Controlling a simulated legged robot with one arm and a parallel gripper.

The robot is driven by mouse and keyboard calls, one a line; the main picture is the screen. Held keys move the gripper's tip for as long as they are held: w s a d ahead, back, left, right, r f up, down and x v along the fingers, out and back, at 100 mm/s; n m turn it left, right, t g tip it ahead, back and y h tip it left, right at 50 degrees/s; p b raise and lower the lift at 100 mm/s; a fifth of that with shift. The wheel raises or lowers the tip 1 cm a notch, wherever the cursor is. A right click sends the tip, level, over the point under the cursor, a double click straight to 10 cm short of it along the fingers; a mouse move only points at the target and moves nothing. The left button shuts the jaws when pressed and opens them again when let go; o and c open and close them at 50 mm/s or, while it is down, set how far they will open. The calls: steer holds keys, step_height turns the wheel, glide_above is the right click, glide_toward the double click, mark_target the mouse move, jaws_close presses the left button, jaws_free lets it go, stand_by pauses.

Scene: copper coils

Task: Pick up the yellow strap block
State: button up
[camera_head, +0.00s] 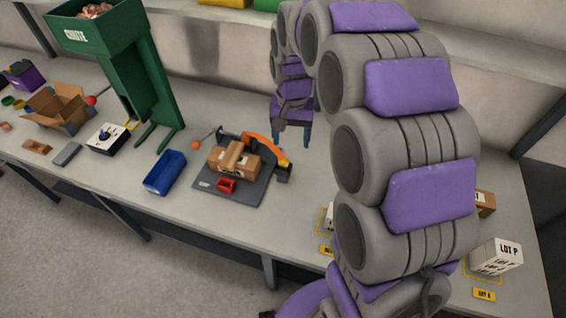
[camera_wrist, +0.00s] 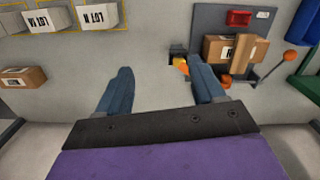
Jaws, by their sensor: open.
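A small yellow block (camera_head: 284,163), which looks like the strap block, sits at the right end of the orange arm on the dark strapping station (camera_head: 228,193). In the wrist view the yellow block (camera_wrist: 180,61) shows small beside a black part, just left of my right finger's tip and partly hidden by it. My gripper (camera_head: 291,132) is open and empty, pointing down above the table behind the station. In the wrist view my gripper (camera_wrist: 162,72) has its two blue-grey fingers wide apart, with bare table between them.
A cardboard box (camera_head: 233,162) and a red piece (camera_head: 226,184) sit on the station. A blue bin (camera_head: 165,172) and green chute (camera_head: 150,80) stand left. A white LOT P box (camera_head: 495,256) is at right. My arm hides part of the table.

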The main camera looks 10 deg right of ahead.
steer(key=m, duration=0.2)
glide_above(283, 159)
step_height(283, 159, down, 5)
steer(key=shift+t, duration=0.3)
steer(key=f, duration=0.4)
steer(key=f+b, duration=0.1)
steer(key=f, duration=0.7)
steer(key=shift+w+d+f, duration=0.15)
steer(key=shift+w+f, duration=0.1)
steer(key=shift+w, duration=0.15)
steer(key=shift+s+f+b, duration=0.2)
steer(key=shift+f+b, duration=0.15)
steer(key=shift+f, duration=1)
steer(key=shift+s+f+b, duration=0.2)
steer(key=shift+f+b, duration=0.15)
steer(key=shift+f, duration=1)
steer(key=shift+r, duration=0.1)
steer(key=c, duration=1.1)
steer(key=shift+r, duration=0.1)
